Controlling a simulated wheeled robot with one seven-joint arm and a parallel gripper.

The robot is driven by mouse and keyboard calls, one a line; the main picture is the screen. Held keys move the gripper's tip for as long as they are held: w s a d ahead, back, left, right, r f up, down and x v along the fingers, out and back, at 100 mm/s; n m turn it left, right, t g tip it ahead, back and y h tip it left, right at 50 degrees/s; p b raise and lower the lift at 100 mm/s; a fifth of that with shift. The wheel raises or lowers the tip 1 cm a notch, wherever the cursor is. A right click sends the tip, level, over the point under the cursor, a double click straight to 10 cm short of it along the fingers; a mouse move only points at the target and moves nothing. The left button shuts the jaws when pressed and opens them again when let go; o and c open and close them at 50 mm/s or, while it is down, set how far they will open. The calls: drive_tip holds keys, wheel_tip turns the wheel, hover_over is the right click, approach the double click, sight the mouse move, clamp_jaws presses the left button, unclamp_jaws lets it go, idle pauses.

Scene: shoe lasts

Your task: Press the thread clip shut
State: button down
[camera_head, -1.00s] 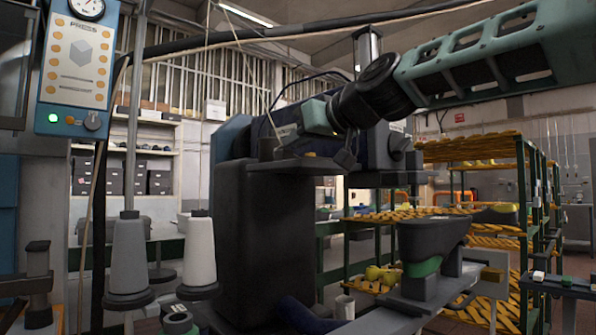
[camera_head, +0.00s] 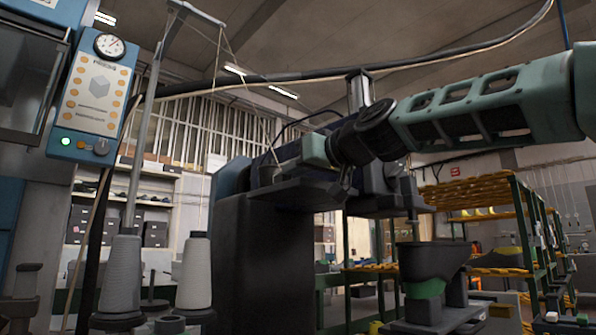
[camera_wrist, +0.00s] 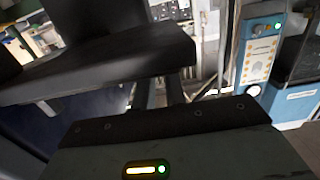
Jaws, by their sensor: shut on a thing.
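My gripper (camera_head: 278,170) is at the upper front of the dark sewing machine (camera_head: 262,245), reached from the right by my teal arm. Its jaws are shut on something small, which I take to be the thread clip. The clip itself is too small and dark to make out. A thin thread comes down from the thread stand (camera_head: 150,110) to the spot beside my gripper. In the wrist view, the gripper body (camera_wrist: 165,145) fills the bottom and a dark machine part (camera_wrist: 110,62) lies close ahead; the grip point is hidden.
Thread cones (camera_head: 194,272) stand left of the machine. A blue control panel (camera_head: 97,97) with a gauge is at the upper left, also in the wrist view (camera_wrist: 258,58). A dark shoe last form (camera_head: 432,262) stands at right, before a green rack (camera_head: 525,230).

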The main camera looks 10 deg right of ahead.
drive_tip(key=c, duration=1.4)
unclamp_jaws()
drive_tip(key=shift+c, duration=0.2)
drive_tip(key=shift+s+d, duration=0.1)
drive_tip(key=shift+s+d+f+b, duration=0.1)
drive_tip(key=shift+s+d+b, duration=0.1)
drive_tip(key=shift+b, duration=0.2)
drive_tip(key=b+v, duration=1)
drive_tip(key=v, duration=0.6)
drive_tip(key=shift+s, duration=0.35)
drive_tip(key=shift+d, duration=0.1)
